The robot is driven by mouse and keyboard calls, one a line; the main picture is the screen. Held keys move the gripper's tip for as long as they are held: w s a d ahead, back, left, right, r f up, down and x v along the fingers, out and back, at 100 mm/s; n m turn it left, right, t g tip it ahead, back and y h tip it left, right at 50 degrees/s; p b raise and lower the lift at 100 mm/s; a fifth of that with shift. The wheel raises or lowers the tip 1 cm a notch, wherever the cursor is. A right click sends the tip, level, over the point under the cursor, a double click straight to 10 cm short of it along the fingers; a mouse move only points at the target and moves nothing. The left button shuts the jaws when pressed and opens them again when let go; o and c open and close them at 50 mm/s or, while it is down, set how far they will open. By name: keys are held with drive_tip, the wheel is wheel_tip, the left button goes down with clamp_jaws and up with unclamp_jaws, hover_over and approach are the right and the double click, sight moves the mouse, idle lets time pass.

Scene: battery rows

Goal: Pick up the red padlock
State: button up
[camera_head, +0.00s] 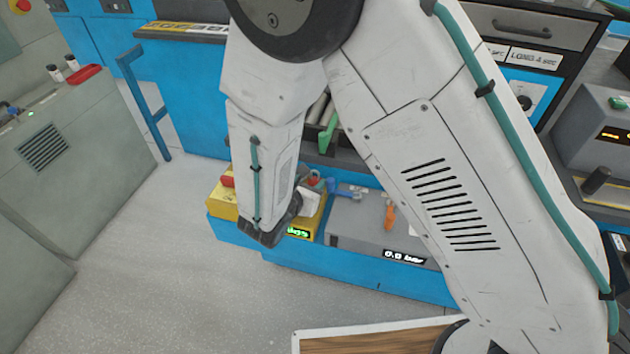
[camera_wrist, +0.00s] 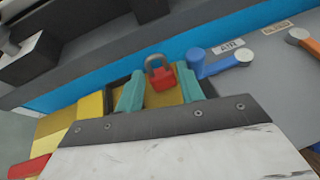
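The red padlock (camera_wrist: 162,79) shows in the wrist view, with its grey shackle upright, in front of a yellow surface. My gripper (camera_wrist: 161,84) has its two teal fingers apart, one on each side of the padlock in the picture. I cannot tell whether the fingers touch it or how far off it is. In the head view my arm covers much of this spot, and only a small bit of red shows beside the blue handle.
A blue handle (camera_wrist: 215,62) labelled AIR stands just right of the padlock, with an orange handle (camera_wrist: 303,38) farther right. A red part (camera_wrist: 29,167) is at lower left. In the head view, a blue-fronted bench (camera_head: 330,264) carries these; open floor lies before it.

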drive_tip(key=shift+c, duration=0.4)
drive_tip(key=c, duration=0.6)
